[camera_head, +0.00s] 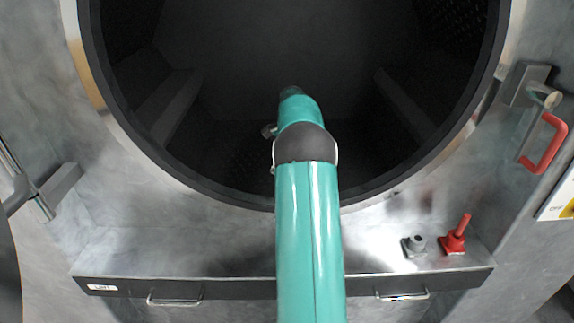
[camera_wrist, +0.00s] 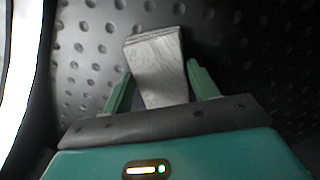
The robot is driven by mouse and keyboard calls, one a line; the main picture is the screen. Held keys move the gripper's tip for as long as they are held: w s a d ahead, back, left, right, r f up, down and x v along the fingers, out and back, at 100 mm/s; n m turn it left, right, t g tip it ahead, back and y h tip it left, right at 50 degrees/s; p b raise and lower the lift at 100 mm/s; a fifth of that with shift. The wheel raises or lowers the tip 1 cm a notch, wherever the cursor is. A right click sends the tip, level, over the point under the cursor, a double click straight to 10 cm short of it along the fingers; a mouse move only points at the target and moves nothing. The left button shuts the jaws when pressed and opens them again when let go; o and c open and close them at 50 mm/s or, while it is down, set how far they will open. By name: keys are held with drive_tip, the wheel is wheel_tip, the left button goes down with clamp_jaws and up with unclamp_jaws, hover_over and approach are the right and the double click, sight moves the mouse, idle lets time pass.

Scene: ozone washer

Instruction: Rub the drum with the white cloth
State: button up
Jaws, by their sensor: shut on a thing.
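The drum (camera_head: 250,50) is a large dark round opening in the head view, with ribs on its inner wall. My arm reaches into it from below, and the gripper end is hidden or too dark to make out there. In the wrist view the drum wall (camera_wrist: 85,45) is dark metal with many round dimples. My gripper (camera_wrist: 160,85) is in front of that wall, its two green fingers shut on the folded white cloth (camera_wrist: 156,62). The cloth sticks out past the fingertips toward the wall. I cannot tell whether it touches the wall.
The drum's rim (camera_head: 165,165) surrounds my arm. A red handle (camera_head: 545,145) is on the right. A red valve (camera_head: 455,240) and a grey fitting (camera_head: 414,245) stand on the ledge below right. A drawer front with two handles (camera_head: 175,299) runs along the bottom.

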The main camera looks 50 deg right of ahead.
drive_tip(key=shift+w+d+f, duration=0.15)
drive_tip(key=shift+w+d, duration=1.3)
drive_tip(key=shift+d, duration=0.2)
drive_tip(key=shift+r, duration=3.05)
drive_tip(key=shift+r, duration=1.45)
drive_tip(key=shift+s, duration=0.1)
